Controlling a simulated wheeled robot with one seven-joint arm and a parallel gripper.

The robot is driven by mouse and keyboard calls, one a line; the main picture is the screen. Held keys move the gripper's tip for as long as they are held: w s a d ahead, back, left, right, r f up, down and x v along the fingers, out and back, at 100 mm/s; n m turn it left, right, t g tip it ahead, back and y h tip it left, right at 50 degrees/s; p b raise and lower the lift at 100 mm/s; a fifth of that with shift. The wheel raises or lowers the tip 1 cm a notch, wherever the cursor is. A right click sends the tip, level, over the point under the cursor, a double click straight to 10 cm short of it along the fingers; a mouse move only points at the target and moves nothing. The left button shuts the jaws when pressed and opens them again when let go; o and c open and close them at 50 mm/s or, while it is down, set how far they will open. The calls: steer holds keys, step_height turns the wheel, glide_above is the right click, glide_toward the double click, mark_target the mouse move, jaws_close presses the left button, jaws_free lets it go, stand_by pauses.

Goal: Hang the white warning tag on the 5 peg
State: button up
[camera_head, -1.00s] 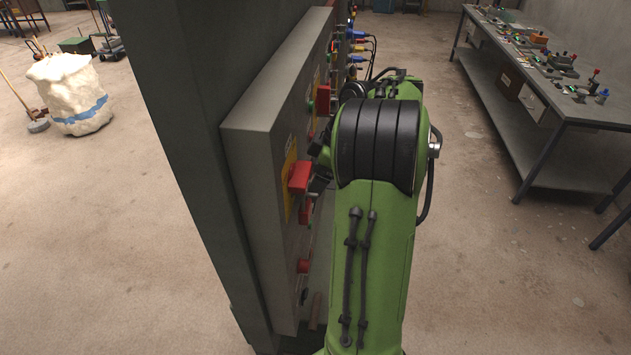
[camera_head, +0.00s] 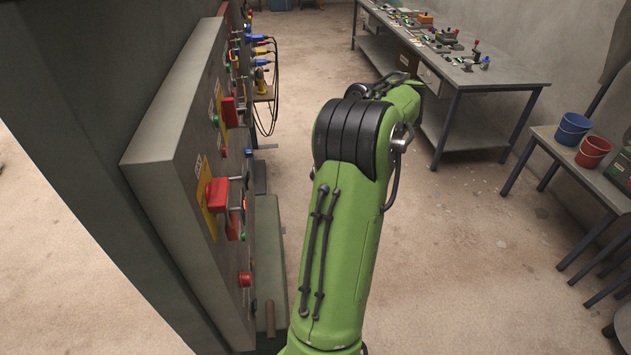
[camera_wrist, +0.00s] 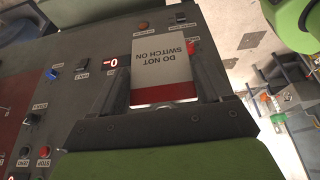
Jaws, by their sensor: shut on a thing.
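The white warning tag (camera_wrist: 162,62) has a red band and reads "DO NOT SWITCH ON". It appears upside down in the wrist view. My gripper (camera_wrist: 160,75) is shut on it, with one dark finger on each side. A grey control face with knobs and buttons (camera_wrist: 70,50) lies behind the tag. I cannot make out a peg marked 5 in either view. In the head view my gripper and the tag are hidden beyond my green arm.
A grey switch panel (camera_head: 175,130) with a red handle (camera_head: 217,194) stands close on the left. A long workbench (camera_head: 470,75) is at the back right. A side table carries a blue bucket (camera_head: 573,129) and a red bucket (camera_head: 593,152). Bare floor lies between.

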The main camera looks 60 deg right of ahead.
steer(key=shift+r+p, duration=0.45)
steer(key=shift+s+d+p, duration=0.6)
steer(key=shift+s+d, duration=0.1)
steer(key=shift+s, duration=0.2)
steer(key=shift+s+d+p, duration=0.55)
steer(key=shift+s+d, duration=0.1)
steer(key=shift+s, duration=0.2)
steer(key=s+d+p, duration=0.3)
steer(key=s, duration=0.1)
steer(key=shift+s+d+p, duration=0.35)
steer(key=shift+s, duration=0.05)
stand_by(1.0)
